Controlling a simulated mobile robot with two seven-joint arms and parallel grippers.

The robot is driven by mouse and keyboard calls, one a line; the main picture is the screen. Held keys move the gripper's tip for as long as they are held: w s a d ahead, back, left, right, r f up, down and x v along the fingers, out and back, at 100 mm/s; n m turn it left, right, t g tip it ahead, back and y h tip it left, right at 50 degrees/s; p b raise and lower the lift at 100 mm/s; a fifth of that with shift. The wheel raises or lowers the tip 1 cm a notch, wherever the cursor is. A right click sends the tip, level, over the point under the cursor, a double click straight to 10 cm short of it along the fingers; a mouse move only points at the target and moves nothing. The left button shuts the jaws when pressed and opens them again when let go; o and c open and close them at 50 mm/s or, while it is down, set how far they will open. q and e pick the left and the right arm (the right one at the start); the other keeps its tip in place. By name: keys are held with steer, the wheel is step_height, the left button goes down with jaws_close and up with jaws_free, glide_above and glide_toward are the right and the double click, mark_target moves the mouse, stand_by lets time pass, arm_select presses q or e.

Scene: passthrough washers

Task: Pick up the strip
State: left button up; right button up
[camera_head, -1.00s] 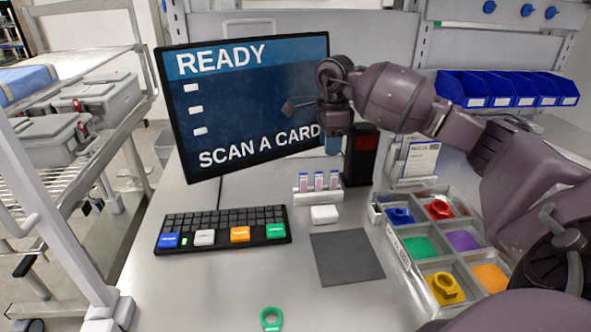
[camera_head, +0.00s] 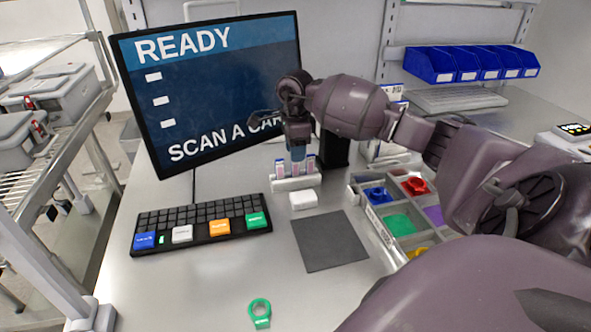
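Three small upright strips (camera_head: 280,170), white and pink with blue tops, stand in a white holder (camera_head: 296,183) in front of the screen. My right gripper (camera_head: 298,155) points down directly above the holder, with its blue-grey tip at the top of the middle strip. I cannot tell whether it touches that strip or whether its fingers are open or shut. The gripper partly hides the tops of the strips. My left gripper is not in view.
A keyboard (camera_head: 201,223) is to the left, a sorting tray (camera_head: 373,212) to the right. A black post (camera_head: 335,150) stands close behind the gripper. A green ring piece (camera_head: 260,313) lies in front.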

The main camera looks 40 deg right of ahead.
mark_target(295, 170)
steer(key=shift+f, duration=1.4)
jaws_close()
